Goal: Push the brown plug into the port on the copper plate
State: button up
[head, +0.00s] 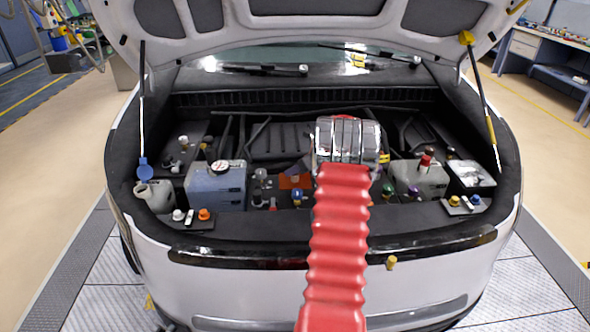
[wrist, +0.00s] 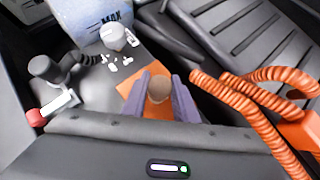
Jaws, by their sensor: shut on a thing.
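The brown plug (wrist: 158,88) sits between the two purple-grey fingers of my gripper (wrist: 157,98) in the wrist view. The gripper is shut on it, and the plug's round end faces the camera. The orange copper plate (wrist: 127,85) lies behind and around the fingers. It also shows in the head view (head: 289,182), just left of my red-sleeved arm. The port is hidden behind the plug and fingers. I cannot tell whether the plug touches the plate or stands above it.
Orange corrugated hoses (wrist: 245,95) run close to the right of the fingers. A red-ended fitting (wrist: 37,117) and a white cap (wrist: 113,36) are on the left. A bluish tank (head: 215,186) stands left of the plate. The black front ledge (wrist: 190,145) is near.

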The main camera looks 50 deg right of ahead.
jog(key=shift+f, duration=0.15)
jog(key=o, duration=1.1)
jog(key=v, duration=1.3)
jog(key=shift+s+r, duration=0.25)
jog(key=shift+a, duration=0.1)
